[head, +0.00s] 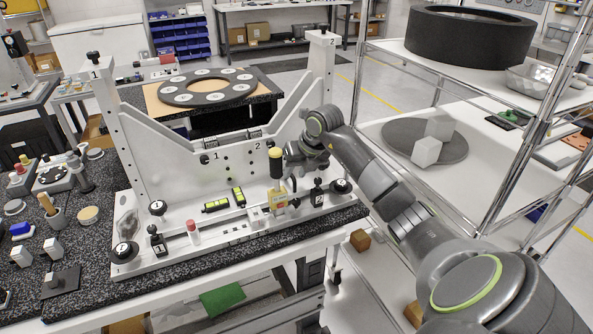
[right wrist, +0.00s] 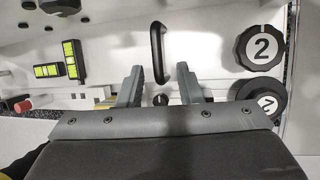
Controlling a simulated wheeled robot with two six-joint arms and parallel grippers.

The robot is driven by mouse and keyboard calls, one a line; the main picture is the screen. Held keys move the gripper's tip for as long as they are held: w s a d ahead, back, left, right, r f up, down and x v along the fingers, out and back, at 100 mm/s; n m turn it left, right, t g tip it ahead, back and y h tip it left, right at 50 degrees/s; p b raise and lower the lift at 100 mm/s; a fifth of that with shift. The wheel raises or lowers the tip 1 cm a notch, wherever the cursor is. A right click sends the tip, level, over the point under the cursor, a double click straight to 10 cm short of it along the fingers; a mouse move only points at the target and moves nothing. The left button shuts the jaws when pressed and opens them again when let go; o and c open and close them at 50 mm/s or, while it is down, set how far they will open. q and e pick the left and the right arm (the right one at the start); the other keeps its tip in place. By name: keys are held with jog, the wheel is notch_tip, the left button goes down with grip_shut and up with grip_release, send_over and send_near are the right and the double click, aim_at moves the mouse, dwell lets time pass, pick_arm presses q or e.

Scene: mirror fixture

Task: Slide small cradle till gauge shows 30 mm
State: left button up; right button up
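The white fixture (head: 165,160) stands on a speckled bench, with a slotted rail along its front. A small pale block (head: 257,217) sits on this rail; I cannot tell if it is the small cradle. No gauge reading is legible. My right gripper (head: 292,182) is low at the front right of the fixture, partly hidden. My left gripper is not in view.
Two black knobs marked 2 (right wrist: 262,47) lie right of the fingers. Two yellow-green levels (head: 216,205) and a red-capped piece (head: 193,229) stand left along the fixture. A wire shelf rack (head: 470,200) stands to the right. Loose parts crowd the bench's left side.

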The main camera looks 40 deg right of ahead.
jog(key=b+v, duration=0.4)
jog(key=v, duration=1.3)
jog(key=shift+r, duration=0.2)
